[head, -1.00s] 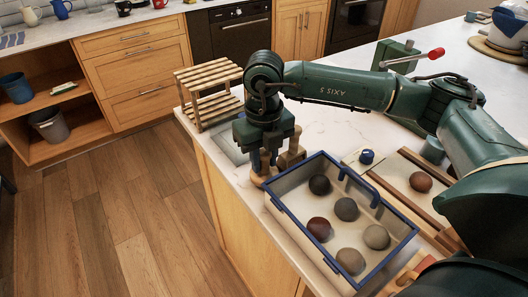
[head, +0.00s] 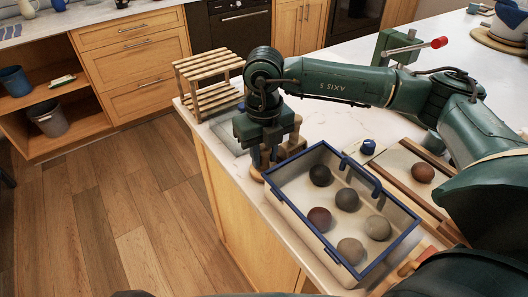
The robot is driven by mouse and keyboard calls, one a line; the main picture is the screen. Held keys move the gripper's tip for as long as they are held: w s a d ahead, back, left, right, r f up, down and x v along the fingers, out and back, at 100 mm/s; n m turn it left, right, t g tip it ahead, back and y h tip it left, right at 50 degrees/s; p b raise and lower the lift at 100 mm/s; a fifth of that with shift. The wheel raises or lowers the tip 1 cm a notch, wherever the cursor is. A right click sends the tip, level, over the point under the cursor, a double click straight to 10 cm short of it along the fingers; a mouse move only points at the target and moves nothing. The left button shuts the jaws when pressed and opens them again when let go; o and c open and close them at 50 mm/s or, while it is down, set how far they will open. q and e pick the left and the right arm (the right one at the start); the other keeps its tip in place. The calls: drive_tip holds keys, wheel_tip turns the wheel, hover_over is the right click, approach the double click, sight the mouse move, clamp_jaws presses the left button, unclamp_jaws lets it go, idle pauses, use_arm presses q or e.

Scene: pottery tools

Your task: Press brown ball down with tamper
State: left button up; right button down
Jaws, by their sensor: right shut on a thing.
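A brown ball (head: 422,172) rests on the pale work board at the right of the counter, with wooden strips beside it. My right gripper (head: 264,164) points down at the counter's left edge, left of the blue-rimmed tray and well away from this ball. It is shut on a wooden tool, seemingly the tamper (head: 257,178); the fingers and arm hide most of it, and I cannot tell whether it touches the counter. More wood (head: 296,143) shows just behind the gripper. My left gripper is not in view.
The blue-rimmed tray (head: 399,241) holds several balls, brown to grey. A small blue item (head: 368,147) sits behind it. A slatted wooden rack (head: 209,68) stands behind my right gripper. A green device with a red-knobbed lever (head: 394,45) stands farther back. Floor lies left of the counter.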

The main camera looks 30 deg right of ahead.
drive_tip(key=shift+f, duration=0.1)
drive_tip(key=c, duration=1.1)
unclamp_jaws()
